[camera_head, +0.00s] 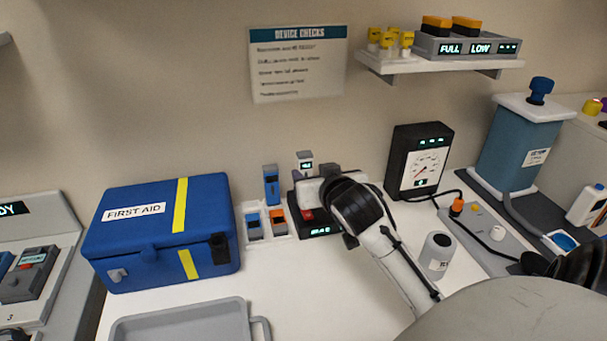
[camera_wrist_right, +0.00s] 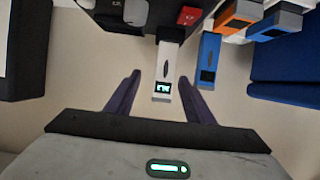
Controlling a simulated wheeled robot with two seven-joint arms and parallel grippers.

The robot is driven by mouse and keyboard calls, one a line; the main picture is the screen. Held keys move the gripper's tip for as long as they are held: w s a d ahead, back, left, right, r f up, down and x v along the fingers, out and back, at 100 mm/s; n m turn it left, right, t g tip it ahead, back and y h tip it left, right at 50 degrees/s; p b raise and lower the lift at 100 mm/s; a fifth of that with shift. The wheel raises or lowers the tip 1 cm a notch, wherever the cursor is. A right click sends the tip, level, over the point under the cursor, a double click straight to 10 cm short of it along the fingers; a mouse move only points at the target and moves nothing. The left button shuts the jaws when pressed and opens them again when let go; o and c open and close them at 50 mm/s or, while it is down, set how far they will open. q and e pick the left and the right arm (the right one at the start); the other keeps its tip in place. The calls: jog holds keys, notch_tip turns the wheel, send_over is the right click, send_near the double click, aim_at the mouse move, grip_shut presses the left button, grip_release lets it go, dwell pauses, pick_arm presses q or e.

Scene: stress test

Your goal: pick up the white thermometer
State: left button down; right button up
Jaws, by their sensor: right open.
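The white thermometer (camera_head: 305,160) stands upright at the back of the counter, against the wall side, with a small lit display near its top. In the right wrist view the white thermometer (camera_wrist_right: 167,65) lies between the two dark fingers of my right gripper (camera_wrist_right: 159,77). The fingers are open, with a visible gap on each side of it. In the head view my right gripper (camera_head: 322,184) is just in front of the thermometer and hides its lower part. My left gripper is not in view.
A blue thermometer (camera_head: 271,184) stands close by on the left, above a white holder (camera_head: 282,238) with blue and orange devices. A blue first aid box (camera_head: 150,245) is further left. A black gauge (camera_head: 419,160) and grey jar (camera_head: 437,252) are right. A grey tray (camera_head: 185,318) lies in front.

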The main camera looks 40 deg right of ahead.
aim_at(306, 172)
jog(key=x, duration=0.5)
jog(key=shift+w+a+f, duration=0.15)
jog(key=shift+w+a, duration=0.15)
jog(key=shift+w, duration=0.05)
jog(key=c, duration=1.1)
